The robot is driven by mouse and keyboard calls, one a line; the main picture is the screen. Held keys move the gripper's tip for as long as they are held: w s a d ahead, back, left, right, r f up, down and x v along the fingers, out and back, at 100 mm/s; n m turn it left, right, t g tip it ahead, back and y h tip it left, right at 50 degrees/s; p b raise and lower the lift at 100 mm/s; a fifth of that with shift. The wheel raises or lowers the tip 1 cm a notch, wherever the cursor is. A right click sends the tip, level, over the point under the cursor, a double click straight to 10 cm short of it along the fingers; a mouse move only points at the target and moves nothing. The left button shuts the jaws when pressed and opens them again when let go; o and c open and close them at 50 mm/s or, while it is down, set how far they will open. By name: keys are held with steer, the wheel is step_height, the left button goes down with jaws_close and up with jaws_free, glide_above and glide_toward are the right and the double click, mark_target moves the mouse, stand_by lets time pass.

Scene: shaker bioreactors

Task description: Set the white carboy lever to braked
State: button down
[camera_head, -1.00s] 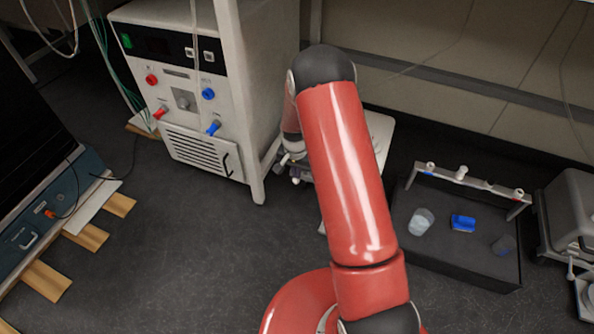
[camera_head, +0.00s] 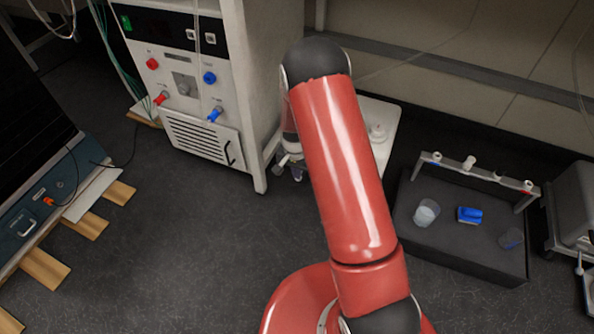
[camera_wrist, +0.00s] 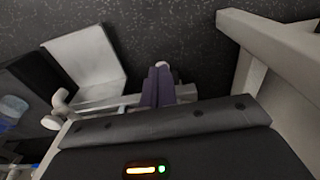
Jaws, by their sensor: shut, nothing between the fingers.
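My gripper (camera_wrist: 158,72) shows in the wrist view as two dark purple fingers held together, with nothing seen between them. A small pale tip shows just past the fingers. A white bar with rounded knobs (camera_wrist: 60,97) runs from the left toward the fingers, and I cannot tell whether they touch. I cannot tell for sure whether this bar is the carboy lever or how it is set. In the head view my red arm hides most of the white stand (camera_head: 385,152), and small pale parts (camera_head: 288,162) show at the arm's left edge. The white carboy is not clearly seen.
A white cabinet (camera_head: 250,80) with coloured knobs stands left of my arm; its leg (camera_wrist: 280,50) seems to show in the wrist view. A black tray (camera_head: 460,255) with cups and a white rack stands at right.

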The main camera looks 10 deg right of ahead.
steer(key=shift+r, duration=0.1)
steer(key=shift+r+p, duration=0.45)
steer(key=shift+r, duration=0.25)
steer(key=shift+r, duration=0.1)
